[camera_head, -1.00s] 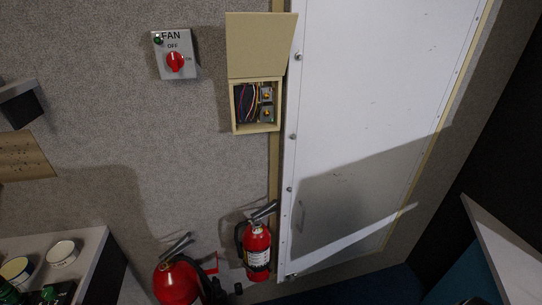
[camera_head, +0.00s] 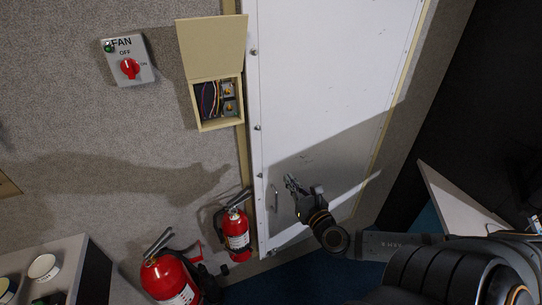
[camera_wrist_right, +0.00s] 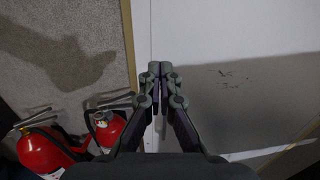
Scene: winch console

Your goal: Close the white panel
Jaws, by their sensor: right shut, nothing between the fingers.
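The white panel (camera_head: 325,75) is a tall door-like sheet on the wall in the head view. Its left edge has several screws or knobs and a small handle (camera_head: 275,197) low down. The panel also fills the right part of the right wrist view (camera_wrist_right: 240,60). I cannot tell whether it stands slightly ajar. My right gripper (camera_head: 290,181) is in front of the panel's lower left part, close to the handle. In the wrist view its fingertips (camera_wrist_right: 160,68) are together and empty, by the panel's left edge. I cannot tell whether they touch it. My left gripper is not in view.
Two red fire extinguishers (camera_head: 237,232) (camera_head: 172,280) stand at the lower left of the panel. An open beige box (camera_head: 218,103) with wires and a fan switch (camera_head: 129,66) are on the wall. A counter (camera_head: 62,262) is at lower left, a pale desk (camera_head: 455,200) at right.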

